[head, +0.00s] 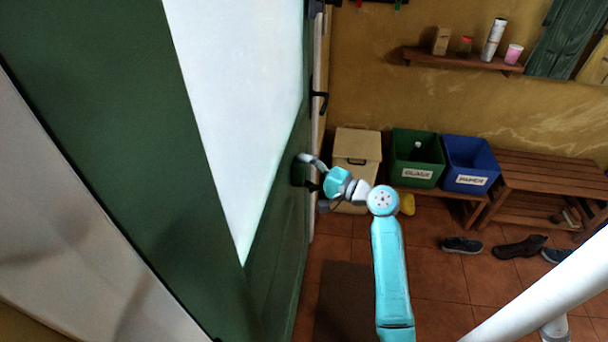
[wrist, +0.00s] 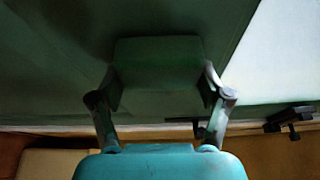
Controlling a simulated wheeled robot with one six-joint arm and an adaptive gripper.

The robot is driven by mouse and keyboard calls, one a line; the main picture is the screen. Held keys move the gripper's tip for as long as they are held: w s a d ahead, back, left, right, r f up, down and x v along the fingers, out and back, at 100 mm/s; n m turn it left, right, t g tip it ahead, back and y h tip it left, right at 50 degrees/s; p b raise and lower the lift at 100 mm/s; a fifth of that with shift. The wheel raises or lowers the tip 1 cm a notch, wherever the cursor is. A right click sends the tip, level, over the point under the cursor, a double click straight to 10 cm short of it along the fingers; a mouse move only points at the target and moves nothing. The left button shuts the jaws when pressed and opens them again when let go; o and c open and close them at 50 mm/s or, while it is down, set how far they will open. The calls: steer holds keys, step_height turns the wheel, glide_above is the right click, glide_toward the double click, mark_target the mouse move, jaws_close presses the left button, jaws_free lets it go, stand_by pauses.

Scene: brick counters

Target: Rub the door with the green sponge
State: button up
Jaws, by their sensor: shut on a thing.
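The door (head: 135,110) is green with a large pale panel and stands open on the left of the head view. In the wrist view its dark green face (wrist: 50,60) fills the upper left. My gripper (head: 307,172) is at the door's lower part, near its far edge. It is shut on the green sponge (wrist: 158,62), one finger on each side. The sponge also shows in the head view (head: 297,171) as a dark green patch, partly hidden by the fingers. It is very close to the door face; I cannot tell whether it touches.
A beige bin (head: 357,146), a green glass bin (head: 417,158) and a blue paper bin (head: 470,164) stand behind my arm. A wooden bench (head: 550,175) and shoes (head: 519,247) are at right. A dark mat (head: 343,300) lies on the floor.

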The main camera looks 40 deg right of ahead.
mark_target(302, 139)
steer(key=shift+w+d, duration=0.95)
steer(key=shift+d, duration=0.25)
steer(key=shift+w+d, duration=0.9)
steer(key=shift+d, duration=0.35)
steer(key=shift+w+d, duration=0.95)
steer(key=shift+d, duration=0.25)
steer(key=shift+w+d, duration=1.15)
steer(key=shift+d, duration=0.1)
steer(key=shift+s+d, duration=0.95)
steer(key=shift+s, duration=0.25)
steer(key=shift+s+d, duration=0.9)
steer(key=shift+s, duration=0.25)
steer(key=shift+s+d, duration=0.95)
steer(key=shift+s, duration=0.25)
steer(key=shift+f, duration=0.1)
